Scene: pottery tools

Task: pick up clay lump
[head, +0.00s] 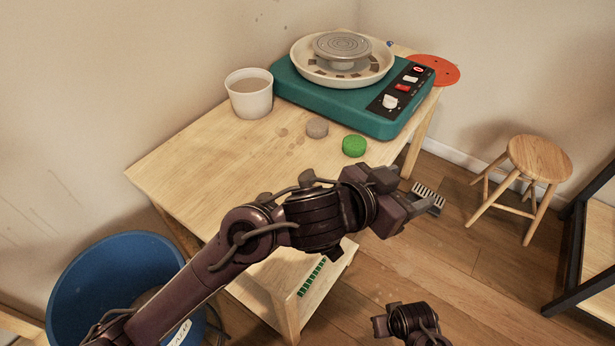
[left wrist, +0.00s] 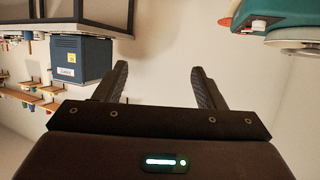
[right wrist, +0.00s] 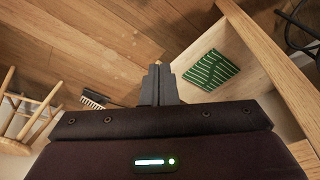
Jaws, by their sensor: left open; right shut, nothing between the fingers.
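A small grey-brown lump (head: 317,128), which looks like the clay lump, sits on the wooden table (head: 190,160) between a white cup and a green puck (head: 354,146). My left gripper (head: 420,207) is beyond the table's front right edge, well to the right of and nearer than the lump. It is open and empty in the left wrist view (left wrist: 158,78), where no lump shows. My right gripper (right wrist: 158,72) is shut and empty, low over the floor by the table's lower shelf. Its wrist shows at the bottom of the head view.
A teal pottery wheel (head: 340,100) fills the table's back right. The white cup (head: 249,95) stands back left. A blue bucket (head: 110,285) is at lower left. A stool (head: 540,157) stands right; a brush (right wrist: 95,99) lies on the floor. A green patterned piece (right wrist: 212,70) is on the lower shelf.

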